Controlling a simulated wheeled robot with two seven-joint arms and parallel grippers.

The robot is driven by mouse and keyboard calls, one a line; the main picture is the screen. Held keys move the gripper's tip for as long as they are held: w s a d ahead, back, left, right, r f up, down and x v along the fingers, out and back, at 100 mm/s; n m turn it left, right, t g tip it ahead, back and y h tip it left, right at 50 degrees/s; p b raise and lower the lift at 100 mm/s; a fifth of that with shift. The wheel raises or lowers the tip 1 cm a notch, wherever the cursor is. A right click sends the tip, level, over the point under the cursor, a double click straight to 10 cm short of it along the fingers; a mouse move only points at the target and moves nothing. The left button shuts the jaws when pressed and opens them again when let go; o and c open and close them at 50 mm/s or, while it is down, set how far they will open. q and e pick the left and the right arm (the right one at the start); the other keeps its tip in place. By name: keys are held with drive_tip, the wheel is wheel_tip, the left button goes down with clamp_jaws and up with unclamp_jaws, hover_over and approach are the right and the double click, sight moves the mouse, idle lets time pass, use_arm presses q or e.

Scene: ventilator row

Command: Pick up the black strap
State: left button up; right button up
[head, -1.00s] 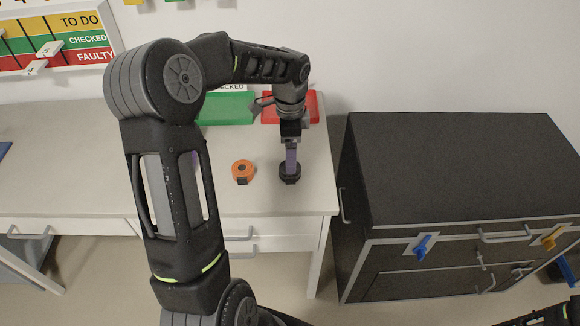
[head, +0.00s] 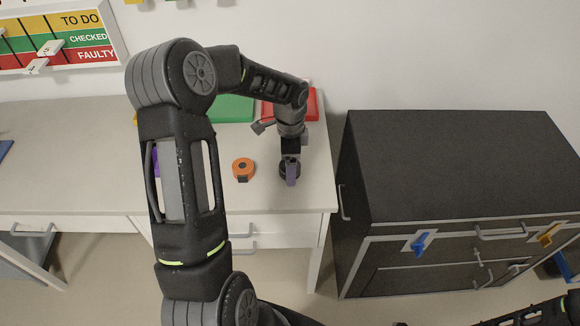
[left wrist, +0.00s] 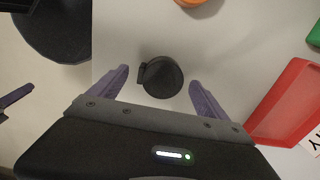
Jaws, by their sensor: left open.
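The black strap (left wrist: 161,77) is a small dark roll with a short tab at its left, lying on the white worktop. In the left wrist view it sits between the two purple fingers of my left gripper (left wrist: 160,88), touching neither. In the head view my left gripper (head: 290,178) is over the strap (head: 283,170) and hides much of it. The left gripper is open and empty. A purple finger, apparently of my right gripper (left wrist: 15,96), shows at the left edge of the wrist view; its opening cannot be judged.
An orange roll (head: 243,169) lies left of the strap. A green tray (head: 232,108) and a red tray (head: 311,103) are behind it. The worktop (head: 80,180) is clear to the left. A dark cabinet (head: 450,165) stands to the right.

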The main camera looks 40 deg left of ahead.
use_arm(q)
drive_tip(key=shift+f, duration=0.9)
drive_tip(key=c, duration=1.5)
